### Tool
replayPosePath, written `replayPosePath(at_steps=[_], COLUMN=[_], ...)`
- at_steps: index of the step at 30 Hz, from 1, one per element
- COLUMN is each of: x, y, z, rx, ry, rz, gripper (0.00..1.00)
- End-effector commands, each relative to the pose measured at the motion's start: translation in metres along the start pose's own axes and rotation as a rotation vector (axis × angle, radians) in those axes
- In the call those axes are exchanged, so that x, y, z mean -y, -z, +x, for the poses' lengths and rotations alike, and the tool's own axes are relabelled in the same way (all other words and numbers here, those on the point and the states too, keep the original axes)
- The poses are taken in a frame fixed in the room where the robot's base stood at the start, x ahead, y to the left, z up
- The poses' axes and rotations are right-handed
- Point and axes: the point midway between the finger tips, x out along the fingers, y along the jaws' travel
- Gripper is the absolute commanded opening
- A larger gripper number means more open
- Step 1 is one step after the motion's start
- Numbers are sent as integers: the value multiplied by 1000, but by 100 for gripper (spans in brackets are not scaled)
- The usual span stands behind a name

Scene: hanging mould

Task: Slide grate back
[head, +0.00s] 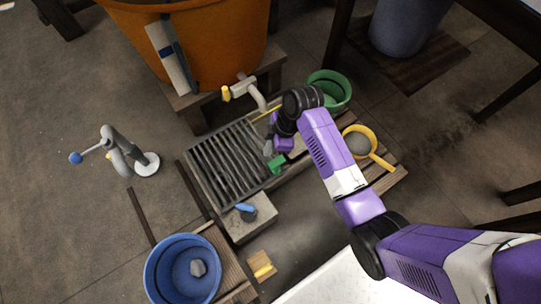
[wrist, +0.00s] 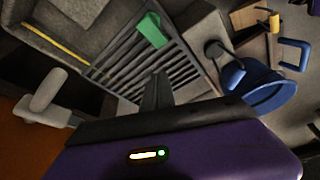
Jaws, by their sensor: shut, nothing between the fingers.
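The grey barred grate (head: 226,166) lies over a stone basin near the middle of the head view. A green block (head: 276,164) sits at its right edge. In the wrist view the grate (wrist: 181,68) runs diagonally and the green block (wrist: 151,30) is at its far edge. My gripper (head: 268,147) is just above the grate's right side, close to the green block. In the wrist view my gripper (wrist: 156,78) is shut and empty, its dark fingers in front of the bars. I cannot tell whether the fingertips touch the grate.
A tap (head: 246,92) on the orange tub (head: 205,45) juts out behind the grate. A blue bucket (head: 183,270) is in front. A grey stand (head: 140,162) is on the left floor.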

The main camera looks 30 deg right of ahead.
Motion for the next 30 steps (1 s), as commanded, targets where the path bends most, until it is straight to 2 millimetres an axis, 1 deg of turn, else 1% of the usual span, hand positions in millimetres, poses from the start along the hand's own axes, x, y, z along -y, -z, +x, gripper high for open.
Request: replayPosePath(at_steps=[5, 8, 14, 21, 23, 25, 27, 30], x=[0, 0, -1, -1, -2, -2, -1, -1], y=[0, -1, -1, -2, -13, -23, -31, -36], z=[12, 24, 60, 108, 100, 95, 92, 88], rx=[0, 0, 0, 0, -2, -2, -2, -1], ry=[-3, -2, -4, -3, -9, -9, -7, -6], rz=[-6, -5, -6, -5, 3, 2, 0, -1], gripper=[0, 0, 0, 0, 0, 0, 0, 0])
